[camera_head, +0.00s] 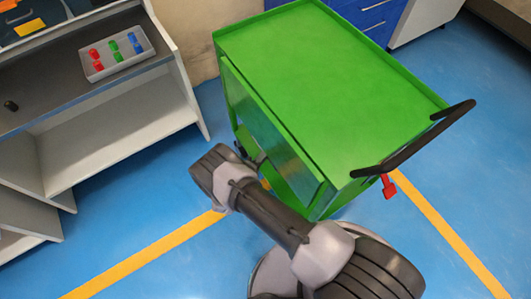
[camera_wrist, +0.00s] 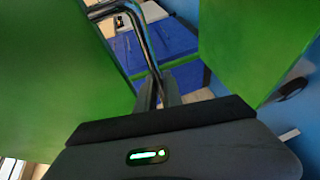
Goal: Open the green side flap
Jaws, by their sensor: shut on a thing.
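The green cart (camera_head: 330,75) stands at the upper middle of the head view. Its green side flap (camera_head: 265,120) is on the side facing my arm, its top edge slightly apart from the cart's rim. In the wrist view, a large green panel (camera_wrist: 45,75) fills the left and another green surface (camera_wrist: 250,45) stands at the right, with a gap between. A bent metal handle (camera_wrist: 140,35) runs down between the fingers of my gripper (camera_wrist: 159,92), which is shut on it. In the head view my arm hides most of the gripper and handle.
A grey shelf unit (camera_head: 120,125) stands at the left, with a tray (camera_head: 147,52) of red, green and blue pieces. The cart's black push handle (camera_head: 425,140) juts out at the right. Blue floor (camera_head: 130,205) is clear between shelf and cart.

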